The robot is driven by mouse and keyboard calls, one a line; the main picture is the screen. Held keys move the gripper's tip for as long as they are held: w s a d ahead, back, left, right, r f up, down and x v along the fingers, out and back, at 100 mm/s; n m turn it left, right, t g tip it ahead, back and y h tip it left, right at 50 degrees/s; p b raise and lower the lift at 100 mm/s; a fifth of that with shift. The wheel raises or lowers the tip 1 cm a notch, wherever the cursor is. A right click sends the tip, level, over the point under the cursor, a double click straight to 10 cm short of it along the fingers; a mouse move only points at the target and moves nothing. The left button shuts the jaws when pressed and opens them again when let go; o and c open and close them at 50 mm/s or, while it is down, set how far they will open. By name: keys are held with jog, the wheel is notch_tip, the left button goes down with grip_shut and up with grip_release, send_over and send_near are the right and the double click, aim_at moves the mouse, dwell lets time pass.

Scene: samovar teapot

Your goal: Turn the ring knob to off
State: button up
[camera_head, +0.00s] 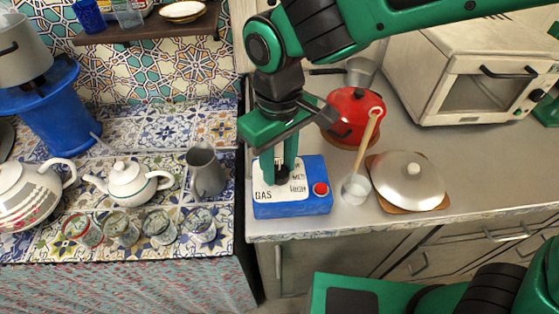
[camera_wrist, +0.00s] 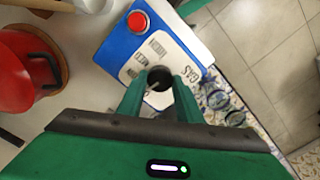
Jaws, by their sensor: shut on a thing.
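The blue gas box (camera_head: 292,207) has a white top panel lettered GAS, MED and HIGH and stands near the counter's front edge. A red button (camera_head: 320,188) is on its right part; it also shows in the wrist view (camera_wrist: 137,22). The dark ring knob (camera_wrist: 159,74) is on the panel, between my fingertips in the wrist view. My gripper (camera_head: 281,178) points down onto the panel and is shut on the knob, one finger at each side (camera_wrist: 158,88). In the head view my fingers hide the knob. Its pointer setting cannot be read.
A red pot (camera_head: 350,117) stands behind the box, with a ladle (camera_head: 356,187) beside it. A lidded pan (camera_head: 408,180) is to the right, and a white oven (camera_head: 480,75) behind. Left, a tiled counter holds a grey pitcher (camera_head: 205,171), a white teapot (camera_head: 128,183) and several glasses.

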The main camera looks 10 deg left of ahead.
aim_at(280, 170)
jog(key=shift+w+d+n, duration=0.1)
jog(key=shift+n, duration=0.6)
jog(key=o, duration=1)
jog(key=shift+o, duration=0.2)
notch_tip(280, 170, up, 11)
jog(key=shift+f, duration=0.15)
